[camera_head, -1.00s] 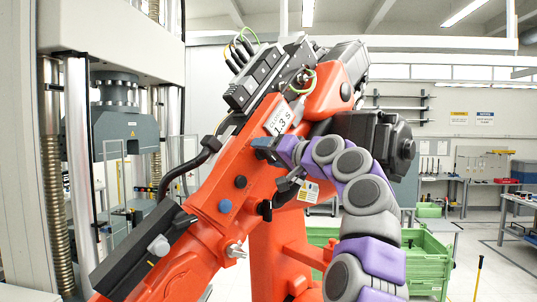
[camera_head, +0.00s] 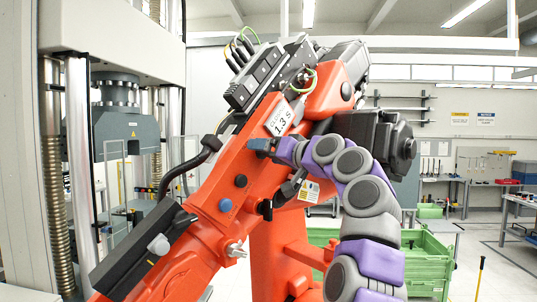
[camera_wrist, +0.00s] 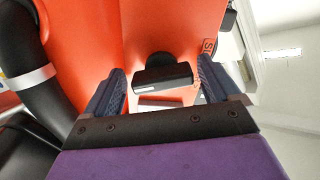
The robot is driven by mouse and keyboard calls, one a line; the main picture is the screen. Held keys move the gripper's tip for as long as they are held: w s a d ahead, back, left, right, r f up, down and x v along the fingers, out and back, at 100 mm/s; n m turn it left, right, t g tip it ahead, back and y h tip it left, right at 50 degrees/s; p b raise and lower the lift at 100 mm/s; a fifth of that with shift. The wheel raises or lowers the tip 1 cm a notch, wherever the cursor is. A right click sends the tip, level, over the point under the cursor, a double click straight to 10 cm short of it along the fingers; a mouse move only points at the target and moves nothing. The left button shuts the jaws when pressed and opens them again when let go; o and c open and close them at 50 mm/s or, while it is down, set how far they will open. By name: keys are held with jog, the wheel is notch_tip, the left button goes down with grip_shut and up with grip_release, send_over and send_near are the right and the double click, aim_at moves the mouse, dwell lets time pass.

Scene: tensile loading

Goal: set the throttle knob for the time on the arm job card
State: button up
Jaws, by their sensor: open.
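The job card (camera_head: 280,122) is a white label on the orange arm, and its large print reads 1.3 S; its small upper line is too small to read surely. In the wrist view, a black bar-shaped knob (camera_wrist: 162,78) with a short white mark at its left end stands on the orange surface. It looks like the throttle knob. My gripper (camera_wrist: 160,72) is open, with one dark blue finger on each side of the knob and a visible gap to both. In the head view, my gripper (camera_head: 264,147) is at the orange arm just below the card and hides this knob.
A dark round knob (camera_head: 241,181), a blue knob (camera_head: 225,205) and a metal wing knob (camera_head: 236,249) sit lower on the orange arm. A black hose (camera_wrist: 45,60) runs left of my gripper. A testing machine (camera_head: 124,128) stands left; green crates (camera_head: 425,262) stand behind.

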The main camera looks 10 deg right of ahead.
jog(key=shift+s, duration=0.1)
jog(key=b+v, duration=0.5)
jog(key=v, duration=1.2)
jog(key=shift+d, duration=0.15)
jog(key=w+d+m+h+p, duration=0.1)
jog(key=d+m+p, duration=0.1)
jog(key=d+p, duration=0.35)
jog(key=s+a+n+y+p, duration=0.1)
jog(key=s+a+n+p, duration=0.2)
jog(key=a, duration=0.2)
jog(key=p+x, duration=0.4)
jog(key=x, duration=1.3)
jog(key=shift+w+f+m, duration=0.25)
jog(key=shift+f+m, duration=0.05)
jog(key=shift+f, duration=0.05)
jog(key=shift+a, duration=0.1)
jog(key=shift+c, duration=0.3)
